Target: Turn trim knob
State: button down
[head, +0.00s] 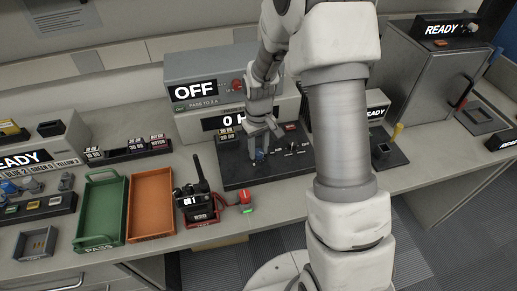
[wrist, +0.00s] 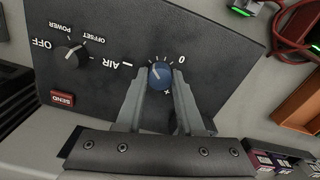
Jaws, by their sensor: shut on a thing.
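The trim knob (wrist: 160,75) is a small blue dial with a white pointer line on a dark panel (wrist: 215,50). The display (head: 228,122) behind the panel reads "0 H", with the rest hidden by my arm.
A black selector knob (wrist: 72,54) and a red SEND button (wrist: 62,98) are beside the trim knob. A handheld radio (head: 198,203) stands left of the panel. Green (head: 101,209) and orange (head: 151,204) trays lie further left. An OFF display (head: 196,91) sits behind.

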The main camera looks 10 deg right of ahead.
aim_at(259, 152)
jog(key=shift+n, duration=1.1)
jog(key=c, duration=0.5)
grip_release()
notch_tip(259, 152, up, 18)
jog(key=shift+f+p, duration=0.25)
jog(key=shift+p, duration=0.85)
